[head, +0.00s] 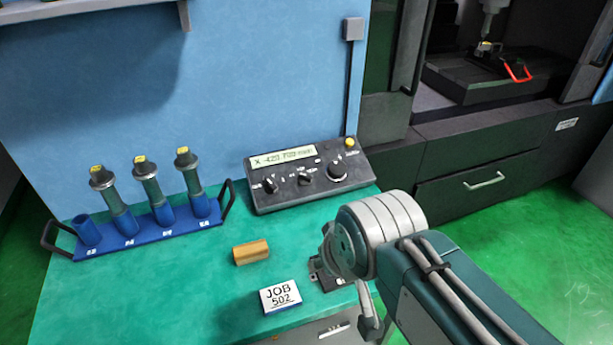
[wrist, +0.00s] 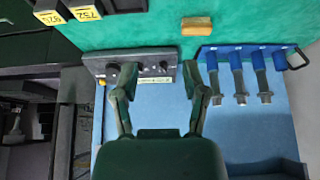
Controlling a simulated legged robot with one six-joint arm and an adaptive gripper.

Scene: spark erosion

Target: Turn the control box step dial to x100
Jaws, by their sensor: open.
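The dark control box (head: 308,176) stands on the green bench top against the blue panel, with a lit display reading about X -420.7. Its sloped face carries a left dial (head: 270,185), a middle dial (head: 304,179) and a larger right dial (head: 337,171). The dial labels are too small to read, so I cannot tell which is the step dial or its setting. In the wrist view the box (wrist: 152,55) appears upside down, with my gripper (wrist: 160,68) open and empty in front of it. The fingers overlap the box in the picture; contact cannot be told.
A blue rack (head: 165,214) with several holders stands left of the box. A brass block (head: 251,252) and a JOB 502 card (head: 280,296) lie in front. A yellow button (head: 349,143) tops the box's right corner. The machine (head: 490,150) stands right. Bench between box and block is clear.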

